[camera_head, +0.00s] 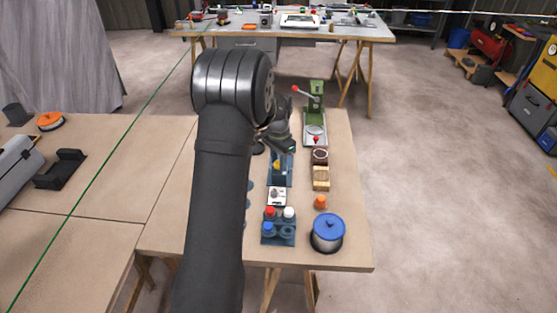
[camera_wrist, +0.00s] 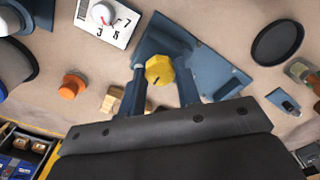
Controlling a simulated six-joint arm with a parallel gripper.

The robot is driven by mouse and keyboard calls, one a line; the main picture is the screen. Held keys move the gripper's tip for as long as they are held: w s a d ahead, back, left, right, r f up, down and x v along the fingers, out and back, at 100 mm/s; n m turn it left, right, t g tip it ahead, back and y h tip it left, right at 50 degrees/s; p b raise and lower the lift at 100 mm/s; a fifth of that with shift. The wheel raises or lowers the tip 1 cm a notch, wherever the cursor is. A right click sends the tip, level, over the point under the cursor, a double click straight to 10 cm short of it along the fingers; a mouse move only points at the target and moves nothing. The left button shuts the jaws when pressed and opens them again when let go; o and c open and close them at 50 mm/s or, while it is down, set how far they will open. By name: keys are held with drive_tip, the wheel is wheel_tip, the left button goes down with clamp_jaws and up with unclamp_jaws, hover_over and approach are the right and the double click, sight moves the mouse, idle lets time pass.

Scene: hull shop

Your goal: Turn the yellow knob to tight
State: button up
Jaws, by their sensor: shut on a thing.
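The yellow knob (camera_wrist: 159,71) sits on a blue plate (camera_wrist: 222,72) in the wrist view. It has a dark pointer mark on its face. My gripper (camera_wrist: 160,66) has one finger on each side of the knob and is shut on it. In the head view the knob (camera_head: 277,166) shows small on the blue fixture (camera_head: 281,180), just below my wrist. I cannot read any tight mark near the knob.
A white dial panel (camera_wrist: 106,19) with numbers lies beside the blue plate. An orange knob (camera_wrist: 72,86) and a wooden block (camera_wrist: 113,99) are close by. A blue-lidded pot (camera_head: 327,232), a tray of coloured caps (camera_head: 279,238) and a green press (camera_head: 316,103) stand on the bench.

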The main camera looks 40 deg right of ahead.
sight(278, 163)
drive_tip(key=m, duration=0.5)
drive_tip(key=shift+m, duration=0.3)
drive_tip(key=m, duration=0.5)
drive_tip(key=shift+m, duration=0.4)
drive_tip(key=o, duration=1)
drive_tip(key=shift+c, duration=0.2)
wheel_tip(278, 163, up, 18)
drive_tip(key=shift+f, duration=0.25)
drive_tip(key=shift+f, duration=0.1)
wheel_tip(278, 163, down, 17)
drive_tip(key=shift+f, duration=0.2)
